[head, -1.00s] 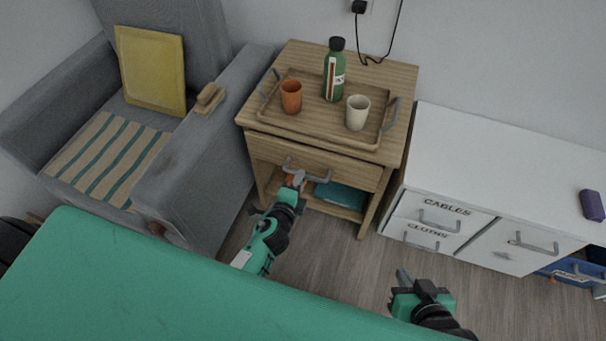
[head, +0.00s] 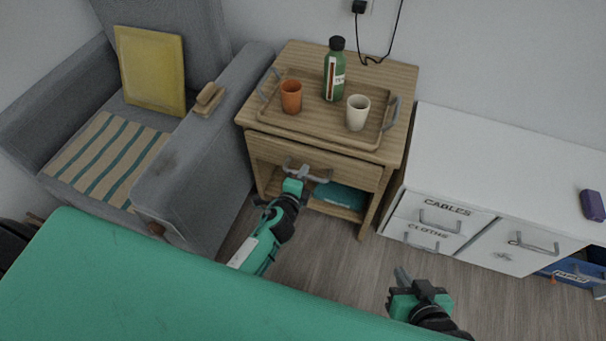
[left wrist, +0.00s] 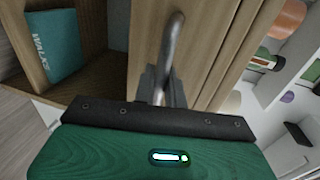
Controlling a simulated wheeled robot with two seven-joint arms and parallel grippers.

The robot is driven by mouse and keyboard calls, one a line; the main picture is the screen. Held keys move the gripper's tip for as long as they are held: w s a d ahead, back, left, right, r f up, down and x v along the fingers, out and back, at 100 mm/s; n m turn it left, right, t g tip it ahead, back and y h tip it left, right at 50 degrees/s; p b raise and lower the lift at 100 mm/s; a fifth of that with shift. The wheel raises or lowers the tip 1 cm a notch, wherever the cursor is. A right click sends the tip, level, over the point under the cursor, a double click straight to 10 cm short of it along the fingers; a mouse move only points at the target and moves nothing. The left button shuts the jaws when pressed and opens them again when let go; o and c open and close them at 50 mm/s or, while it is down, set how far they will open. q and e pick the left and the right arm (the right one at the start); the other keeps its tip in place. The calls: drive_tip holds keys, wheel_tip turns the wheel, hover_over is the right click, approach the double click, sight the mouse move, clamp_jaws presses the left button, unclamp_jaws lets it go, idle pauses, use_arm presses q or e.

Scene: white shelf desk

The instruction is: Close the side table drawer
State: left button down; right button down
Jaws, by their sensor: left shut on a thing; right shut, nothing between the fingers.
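The wooden side table (head: 395,70) stands between the armchair and the white cabinet. Its drawer front (head: 350,174) faces me, with a thin dark gap along its top edge; I cannot tell exactly how far it sticks out. My left gripper (head: 300,172) is at the front's grey bar handle (head: 322,177). In the left wrist view the fingers (left wrist: 160,88) are shut around the handle bar (left wrist: 172,45), against the wooden front (left wrist: 205,40). My right gripper (head: 403,276) is shut and empty, low over the floor to the right, apart from the table.
A tray (head: 310,126) on the table holds an orange cup (head: 291,97), a cream cup (head: 357,112) and a green bottle (head: 334,75). A teal book (head: 340,195) lies on the lower shelf. The armchair (head: 200,170) is close on the left, the white cabinet (head: 500,160) on the right.

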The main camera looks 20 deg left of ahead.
sight(308, 163)
use_arm(q)
drive_tip(key=w, duration=0.4)
drive_tip(key=shift+w+r, duration=0.1)
drive_tip(key=c, duration=1.8)
unclamp_jaws()
drive_tip(key=shift+c, duration=0.2)
drive_tip(key=o, duration=0.3)
drive_tip(key=shift+w+d, duration=0.1)
drive_tip(key=shift+w, duration=0.05)
